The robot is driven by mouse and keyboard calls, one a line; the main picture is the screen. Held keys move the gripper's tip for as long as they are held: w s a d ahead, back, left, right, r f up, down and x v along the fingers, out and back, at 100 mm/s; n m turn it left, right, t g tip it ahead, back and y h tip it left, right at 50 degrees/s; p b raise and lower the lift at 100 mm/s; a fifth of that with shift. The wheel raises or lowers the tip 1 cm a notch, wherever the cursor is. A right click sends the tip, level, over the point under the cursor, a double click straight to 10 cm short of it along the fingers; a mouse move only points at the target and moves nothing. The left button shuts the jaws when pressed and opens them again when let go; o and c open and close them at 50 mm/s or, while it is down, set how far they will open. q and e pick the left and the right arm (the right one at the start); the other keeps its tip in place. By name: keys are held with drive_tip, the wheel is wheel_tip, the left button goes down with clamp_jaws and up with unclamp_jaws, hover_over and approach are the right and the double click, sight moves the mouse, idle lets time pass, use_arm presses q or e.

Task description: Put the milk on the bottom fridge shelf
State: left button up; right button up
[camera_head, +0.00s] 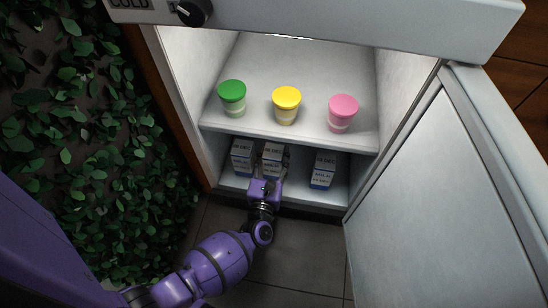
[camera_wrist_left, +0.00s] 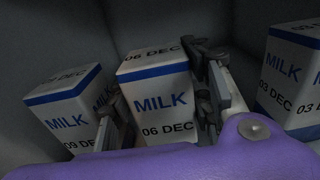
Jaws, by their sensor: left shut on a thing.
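Three white and blue milk cartons stand on the bottom fridge shelf (camera_head: 290,195). The left carton (camera_head: 242,155) also shows in the left wrist view (camera_wrist_left: 70,115), where its label reads 09 DEC. The middle carton (camera_head: 273,155) reads MILK 06 DEC in the left wrist view (camera_wrist_left: 158,90). The right carton (camera_head: 322,170) reads 03 DEC in the left wrist view (camera_wrist_left: 288,85). My left gripper (camera_head: 270,176) reaches into the bottom compartment and is shut on the middle carton, one finger on each side. Whether that carton touches the shelf, I cannot tell. My right gripper is not in view.
The shelf above (camera_head: 295,133) bears a green-lidded cup (camera_head: 232,97), a yellow-lidded cup (camera_head: 286,105) and a pink-lidded cup (camera_head: 342,112). The fridge door (camera_head: 445,200) stands open at right. A leafy wall (camera_head: 85,130) is at left. Free room shows between the middle and right cartons.

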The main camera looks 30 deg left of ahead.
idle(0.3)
use_arm(q)
drive_tip(key=o, duration=1.6)
drive_tip(key=shift+o, duration=0.2)
drive_tip(key=p+v, duration=0.2)
drive_tip(key=v, duration=0.5)
drive_tip(key=shift+s+d+r+p, duration=0.1)
drive_tip(key=shift+s+p, duration=0.15)
drive_tip(key=shift+p, duration=0.05)
